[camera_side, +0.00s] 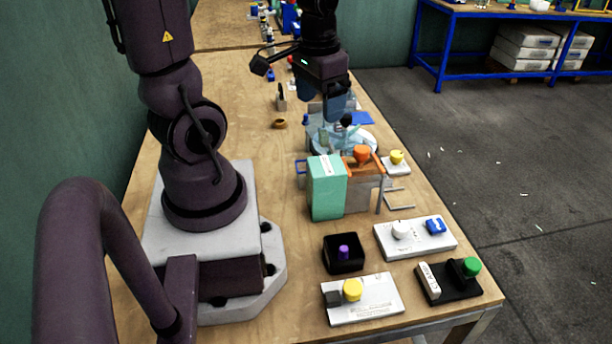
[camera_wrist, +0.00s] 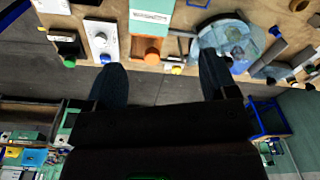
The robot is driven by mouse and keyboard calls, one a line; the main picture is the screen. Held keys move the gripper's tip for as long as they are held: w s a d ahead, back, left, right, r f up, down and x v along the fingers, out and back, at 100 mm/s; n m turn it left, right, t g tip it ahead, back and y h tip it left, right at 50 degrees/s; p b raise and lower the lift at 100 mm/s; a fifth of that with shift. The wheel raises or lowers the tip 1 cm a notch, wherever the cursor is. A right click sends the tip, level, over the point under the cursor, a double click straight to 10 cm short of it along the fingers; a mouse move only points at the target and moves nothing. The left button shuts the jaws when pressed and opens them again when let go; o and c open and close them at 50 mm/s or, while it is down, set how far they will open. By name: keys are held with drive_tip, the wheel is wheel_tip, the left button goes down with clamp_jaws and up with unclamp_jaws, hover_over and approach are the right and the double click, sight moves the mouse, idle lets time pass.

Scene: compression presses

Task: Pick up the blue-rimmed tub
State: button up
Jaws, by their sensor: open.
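My gripper (camera_side: 326,98) is open and empty, above the far part of the bench. In the wrist view its two dark blue fingers (camera_wrist: 162,72) stand wide apart with only floor between the tips. No tub shows clearly. A small blue-edged piece (camera_side: 301,173) shows beside the mint-green block; it may be part of the blue-rimmed tub, mostly hidden. A blue edge also shows at the top of the wrist view (camera_wrist: 197,4). A pale blue round fixture (camera_side: 362,141) stands below my gripper; it also shows right of the fingers in the wrist view (camera_wrist: 228,42).
The mint-green block (camera_side: 327,188) stands beside an orange-topped press (camera_side: 362,154). Several button boxes, including one with a yellow button (camera_side: 372,305), stand at the near right. A brown ring (camera_side: 279,124) lies left of the fixture. The bench between my base and the block is clear.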

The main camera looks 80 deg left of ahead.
drive_tip(key=s+a+f+g+h, duration=0.1)
drive_tip(key=s+a+f, duration=0.2)
drive_tip(key=a+f, duration=0.4)
drive_tip(key=m, duration=0.4)
hover_over(300, 166)
drive_tip(key=d, duration=0.2)
drive_tip(key=f, duration=1)
drive_tip(key=shift+w, duration=0.25)
drive_tip(key=shift+w+f, duration=0.15)
drive_tip(key=shift+f, duration=1.25)
drive_tip(key=shift+w+f, duration=0.1)
drive_tip(key=shift+f, duration=1.3)
drive_tip(key=c, duration=1)
